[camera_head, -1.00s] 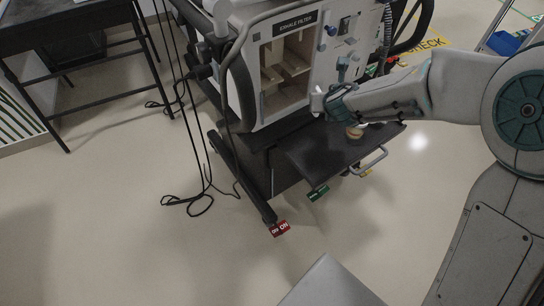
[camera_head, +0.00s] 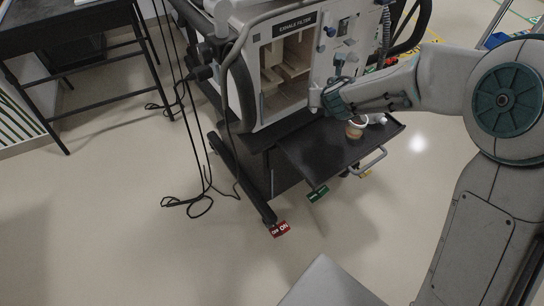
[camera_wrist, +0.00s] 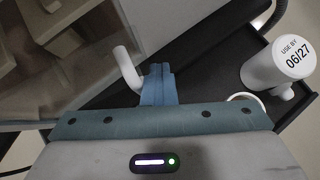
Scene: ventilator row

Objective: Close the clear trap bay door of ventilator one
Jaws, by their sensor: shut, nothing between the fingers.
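Ventilator one's bay, labelled EXHALE FILTER (camera_head: 292,26), is at upper centre in the head view, with pale blocks inside. The clear door is hard to make out; a see-through pane (camera_wrist: 75,85) appears in front of the blocks at the left of the wrist view. I cannot tell whether it is fully shut. A white bar handle (camera_wrist: 126,68) stands out near the pane's right edge. My gripper (camera_wrist: 159,78) is shut and empty, its blue fingertips just right of the handle. Contact is unclear. In the head view my gripper (camera_head: 316,99) is at the bay's lower right corner.
A dark shelf (camera_head: 310,150) with a rail handle juts out below the bay. A cup (camera_head: 356,128) and a white container (camera_wrist: 278,62) marked USE BY 06/27 stand on it. Cables (camera_head: 190,200) hang at the left.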

